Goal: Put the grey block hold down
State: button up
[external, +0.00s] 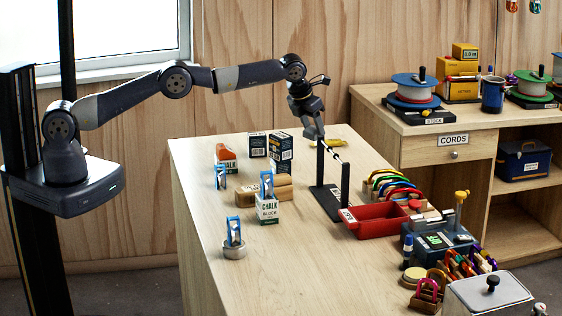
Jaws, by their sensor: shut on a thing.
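My gripper (318,136) points down over the far middle of the table, above the black stand (329,203) with two upright posts. It is shut on a small greyish thing, taken to be the grey block hold, whose outline is too small and too merged with the jaws to make out. A light bar (330,151) runs between the tops of the stand's posts, close by the jaws. I cannot tell whether the gripper touches the bar.
A red tray (378,222) and a row of coloured carabiners (392,186) lie right of the stand. The table's front middle is clear.

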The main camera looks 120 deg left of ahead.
jog(key=shift+a+f, duration=0.2)
jog(key=shift+f, duration=0.05)
notch_tip(320, 180, down, 5)
jog(key=b, duration=0.2)
jog(key=shift+s+f+b, duration=0.1)
jog(key=shift+f+b, duration=0.05)
jog(key=shift+b, duration=0.25)
jog(key=shift+f+p, duration=0.45)
jog(key=shift+f, duration=1.95)
jog(key=o, duration=1)
jog(key=shift+c, duration=0.2)
jog(key=b+v, duration=0.2)
jog(key=v, duration=1)
jog(key=shift+r+b, duration=0.2)
jog(key=shift+b, duration=0.2)
